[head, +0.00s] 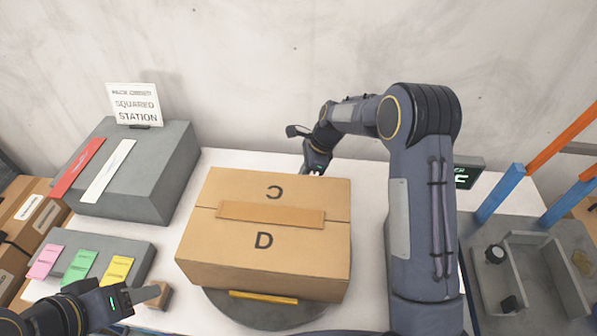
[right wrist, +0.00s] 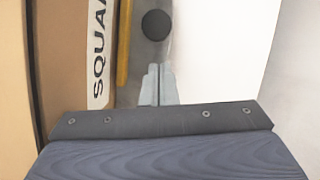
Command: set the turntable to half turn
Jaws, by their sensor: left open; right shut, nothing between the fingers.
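The turntable (head: 235,308) is a round grey disc with a yellow bar (head: 263,297) at its front, largely hidden under a cardboard box (head: 205,240). The box top shows a "D" and, beyond a tan strip, an upside-down letter. My right gripper (head: 312,172) is at the box's far edge. In the right wrist view its fingers (right wrist: 159,82) are shut and empty, pointing at a black round knob (right wrist: 155,25), apart from it in the picture. A yellow strip (right wrist: 124,45) and the box side lettered "SQUAR" (right wrist: 98,55) are beside them. My left gripper (head: 140,298) is open at lower left.
A small tan block (head: 158,294) is at the left fingertips; contact is unclear. A grey block (head: 160,165) with red and white strips and a "SQUARED STATION" sign (head: 136,104) stands back left. Coloured cards lie on a grey stand (head: 60,240). A grey fixture (head: 540,265) is right.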

